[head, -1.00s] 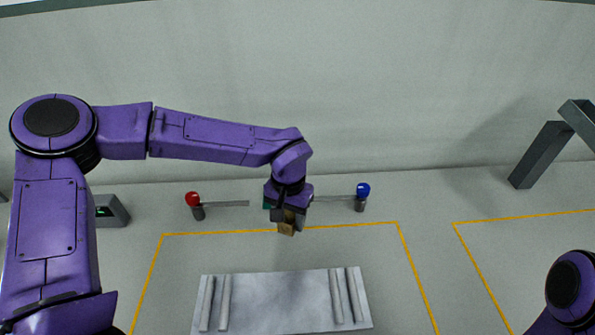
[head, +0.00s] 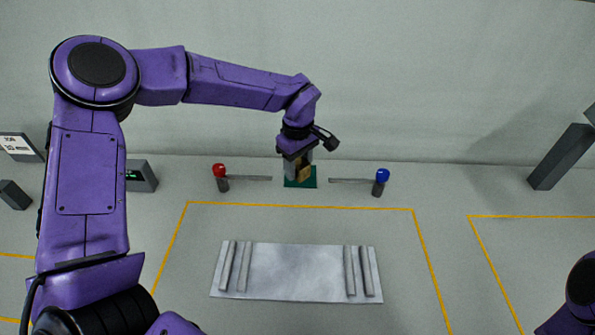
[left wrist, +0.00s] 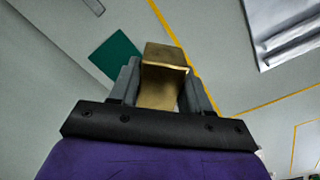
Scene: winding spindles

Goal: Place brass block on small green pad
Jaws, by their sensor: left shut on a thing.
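My left gripper (head: 301,172) is shut on the brass block (head: 305,174). The block also shows between the grey fingers in the left wrist view (left wrist: 165,62). The small green pad (head: 293,183) lies on the floor near the back wall, partly hidden behind the gripper and block in the head view. In the left wrist view the pad (left wrist: 115,58) shows to the left of the block, with the block apart from it in the picture. I cannot tell the exact height of the block. My right gripper is not in view.
A red-topped post (head: 221,178) and a blue-topped post (head: 380,182) flank the pad, each with a thin bar pointing toward it. A metal plate with ridges (head: 297,270) lies in front, inside yellow floor lines. A dark box (head: 141,176) stands at left.

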